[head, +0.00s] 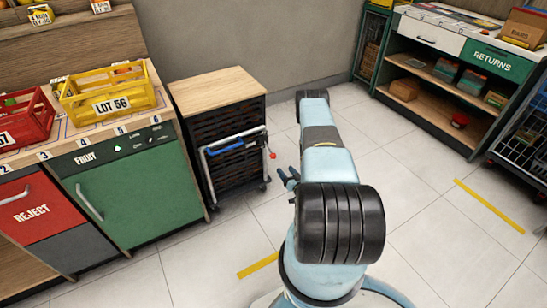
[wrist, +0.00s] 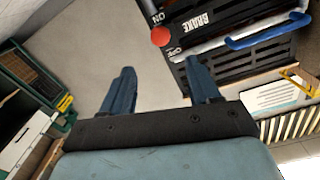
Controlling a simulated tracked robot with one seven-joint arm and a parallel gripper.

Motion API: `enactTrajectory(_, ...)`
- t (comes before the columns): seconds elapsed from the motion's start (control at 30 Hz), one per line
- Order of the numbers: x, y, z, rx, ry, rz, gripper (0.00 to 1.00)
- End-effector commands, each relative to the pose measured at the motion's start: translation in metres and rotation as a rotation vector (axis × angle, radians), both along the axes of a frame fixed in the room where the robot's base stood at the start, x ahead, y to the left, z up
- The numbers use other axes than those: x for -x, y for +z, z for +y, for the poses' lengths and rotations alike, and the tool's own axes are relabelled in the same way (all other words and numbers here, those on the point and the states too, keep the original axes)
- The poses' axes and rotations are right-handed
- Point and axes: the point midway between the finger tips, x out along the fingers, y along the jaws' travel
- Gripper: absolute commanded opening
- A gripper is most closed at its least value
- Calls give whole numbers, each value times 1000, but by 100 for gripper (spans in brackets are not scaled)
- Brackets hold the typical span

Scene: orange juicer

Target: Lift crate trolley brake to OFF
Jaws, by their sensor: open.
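The crate trolley (head: 222,122), black slatted crates under a wooden top, stands beside the green fruit cabinet in the head view. Its brake lever ends in a red knob (head: 272,155) at the trolley's right front edge. In the wrist view the red knob (wrist: 160,37) sits beside the BRAKE label (wrist: 198,20), between the ON and OFF marks, and the picture is turned over. My gripper (head: 288,178) is close to the trolley's front right. In the wrist view my gripper (wrist: 161,66) is open and empty, with the knob just beyond the fingertips, apparently not touched.
A blue and grey handle (head: 232,142) crosses the trolley front. A yellow crate (head: 108,103) and a red crate (head: 28,122) sit on the counter at left. The returns shelf (head: 440,105) stands at the right.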

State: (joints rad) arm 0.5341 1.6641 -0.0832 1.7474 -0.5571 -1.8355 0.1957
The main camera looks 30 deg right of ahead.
Motion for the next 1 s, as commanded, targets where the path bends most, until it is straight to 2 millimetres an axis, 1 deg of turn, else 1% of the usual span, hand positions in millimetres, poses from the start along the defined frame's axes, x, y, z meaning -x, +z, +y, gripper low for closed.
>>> enactTrajectory(0.03,4,-4,1,-4,0,-3,61)
enactTrajectory(0.13,3,-5,2,-7,0,-10,61)
enactTrajectory(0.27,-9,-5,2,-6,1,-13,61)
enactTrajectory(0.8,-101,-5,4,-6,1,-12,61)
enactTrajectory(1.0,-123,-5,4,-7,0,-9,61)
